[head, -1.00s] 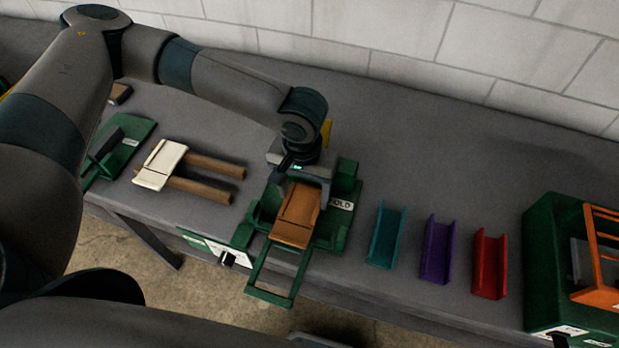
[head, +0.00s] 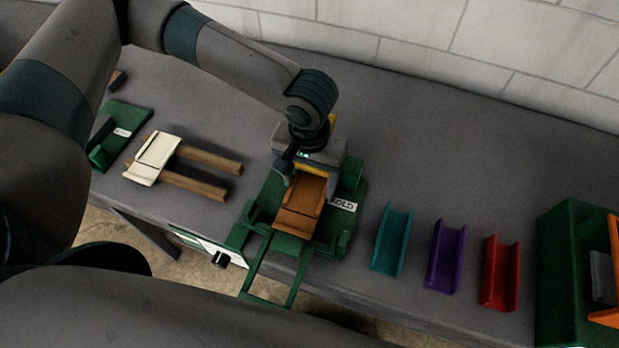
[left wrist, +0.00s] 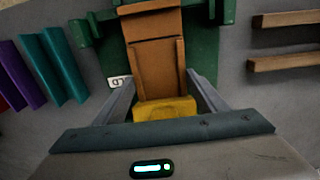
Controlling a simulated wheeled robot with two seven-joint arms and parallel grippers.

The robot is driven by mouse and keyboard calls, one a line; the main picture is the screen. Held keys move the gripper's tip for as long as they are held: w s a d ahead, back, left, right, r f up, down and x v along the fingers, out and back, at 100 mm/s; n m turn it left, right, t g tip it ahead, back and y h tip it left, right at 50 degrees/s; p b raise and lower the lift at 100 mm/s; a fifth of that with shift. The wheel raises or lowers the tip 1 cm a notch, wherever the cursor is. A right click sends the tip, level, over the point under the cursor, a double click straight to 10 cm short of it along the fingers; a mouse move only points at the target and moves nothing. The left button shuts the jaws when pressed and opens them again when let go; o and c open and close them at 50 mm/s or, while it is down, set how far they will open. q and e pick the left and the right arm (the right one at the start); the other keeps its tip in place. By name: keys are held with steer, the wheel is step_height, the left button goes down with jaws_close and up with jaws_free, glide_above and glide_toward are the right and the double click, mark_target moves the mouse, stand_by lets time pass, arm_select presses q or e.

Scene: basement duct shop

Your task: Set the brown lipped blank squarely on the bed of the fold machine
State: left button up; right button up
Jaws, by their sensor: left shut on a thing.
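The brown lipped blank (head: 301,205) is over the bed of the green fold machine (head: 262,203), roughly in line with it. It also shows in the left wrist view (left wrist: 154,62), over the green bed. My left gripper (head: 307,188) is shut on the blank's far part, with one finger on each side. In the left wrist view the fingers (left wrist: 160,97) flank the blank, with a yellow part between them. I cannot tell whether the blank rests fully on the bed. My right gripper is not in view.
A cream sheet (head: 155,157) lies across wooden bars on the left. Teal (head: 391,239), purple (head: 446,256) and red (head: 500,273) channels stand right of the machine. A green frame (head: 271,270) juts over the bench's front edge. The bench behind is clear.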

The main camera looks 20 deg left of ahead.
mark_target(309, 189)
arm_select(q)
steer(key=shift+f, duration=0.15)
steer(key=o, duration=0.9)
steer(key=shift+o, duration=0.9)
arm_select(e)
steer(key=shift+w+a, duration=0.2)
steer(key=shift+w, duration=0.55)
arm_select(q)
steer(key=shift+r, duration=0.45)
step_height(309, 189, up, 12)
steer(key=b, duration=0.3)
steer(key=shift+f, duration=0.25)
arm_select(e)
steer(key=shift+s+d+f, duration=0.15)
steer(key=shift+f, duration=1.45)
